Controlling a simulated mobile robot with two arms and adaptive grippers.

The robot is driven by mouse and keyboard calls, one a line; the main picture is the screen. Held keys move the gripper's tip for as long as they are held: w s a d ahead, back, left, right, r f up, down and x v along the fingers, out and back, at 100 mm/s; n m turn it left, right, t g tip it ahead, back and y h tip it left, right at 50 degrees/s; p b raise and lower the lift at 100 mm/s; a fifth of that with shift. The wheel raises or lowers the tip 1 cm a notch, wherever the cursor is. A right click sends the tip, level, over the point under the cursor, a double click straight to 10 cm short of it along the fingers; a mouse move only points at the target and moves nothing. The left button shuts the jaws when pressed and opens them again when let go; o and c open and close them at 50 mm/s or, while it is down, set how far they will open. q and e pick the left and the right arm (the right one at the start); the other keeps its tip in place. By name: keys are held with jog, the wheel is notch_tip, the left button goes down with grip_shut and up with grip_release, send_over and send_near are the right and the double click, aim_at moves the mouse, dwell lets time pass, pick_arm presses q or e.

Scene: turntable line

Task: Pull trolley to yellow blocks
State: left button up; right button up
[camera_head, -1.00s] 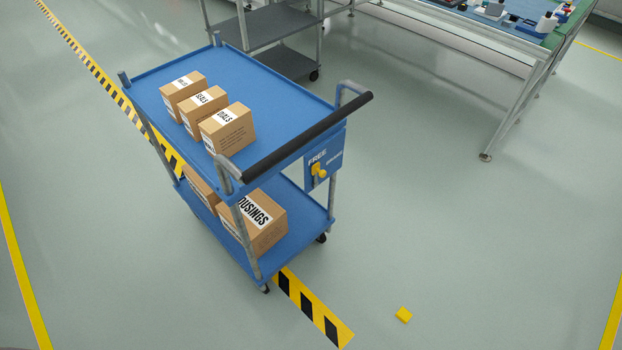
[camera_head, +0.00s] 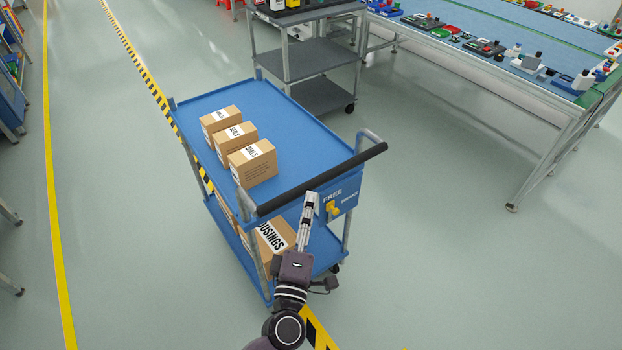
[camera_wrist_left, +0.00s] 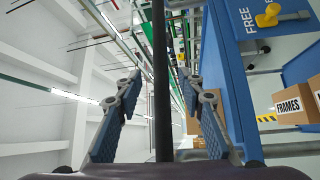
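The blue two-deck trolley (camera_head: 300,124) stands in the middle of the head view. Its black handle bar (camera_head: 335,173) is at the near end. My left gripper (camera_head: 311,197) is at the handle, just below the bar's middle. In the left wrist view, its two fingers (camera_wrist_left: 160,76) are open, one on each side of the black bar (camera_wrist_left: 162,100). I cannot tell how deep the bar sits between them. A yellow lever (camera_head: 331,209) is on the blue FREE/BRAKE plate (camera_head: 345,194), which also shows in the left wrist view (camera_wrist_left: 242,28). The yellow blocks are not in view now.
A grey shelf cart (camera_head: 318,56) stands behind the trolley. A workbench (camera_head: 500,80) is at the upper right. The floor at right (camera_head: 450,270) is clear.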

aim_at(314, 183)
pick_arm(q)
jog(key=p+x, duration=0.1)
jog(key=x, duration=0.6)
jog(key=shift+w, duration=0.4)
grip_shut()
